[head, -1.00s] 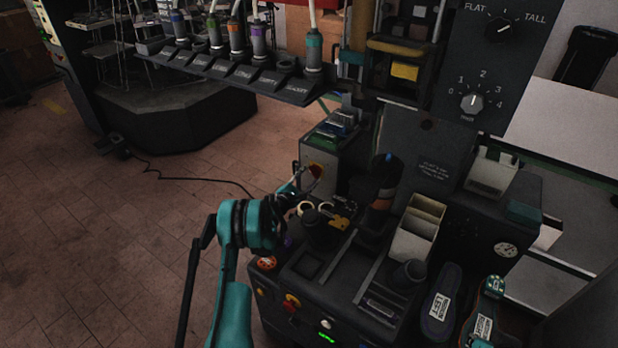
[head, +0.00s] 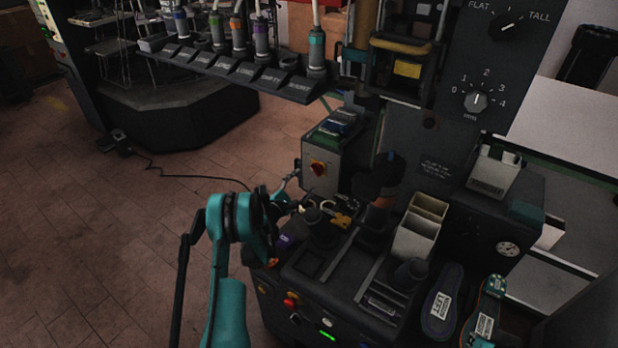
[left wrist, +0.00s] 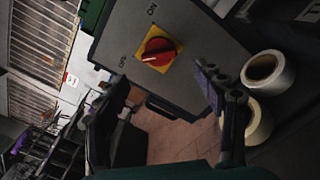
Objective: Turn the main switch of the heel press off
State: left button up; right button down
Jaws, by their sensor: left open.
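The main switch (head: 318,168) is a red rotary knob on a yellow plate, on the front of a grey box. It also shows in the left wrist view (left wrist: 158,50), with the labels ON above and OFF to its lower left. A pale mark shows on the knob's lower-left edge, on the OFF side. My left gripper (head: 288,190) is open and empty, in front of and to the lower left of the box. In the left wrist view its fingers (left wrist: 172,108) stand wide apart, below the knob and clear of it. My right gripper is out of view.
Two tape rolls (left wrist: 268,72) lie beside the right finger. A red button (head: 291,300) is on the press front. The tiled floor (head: 120,240) at left is free.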

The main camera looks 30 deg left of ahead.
pick_arm(q)
jog(key=s, duration=0.6)
jog(key=shift+a, duration=0.45)
jog(key=shift+s, duration=0.1)
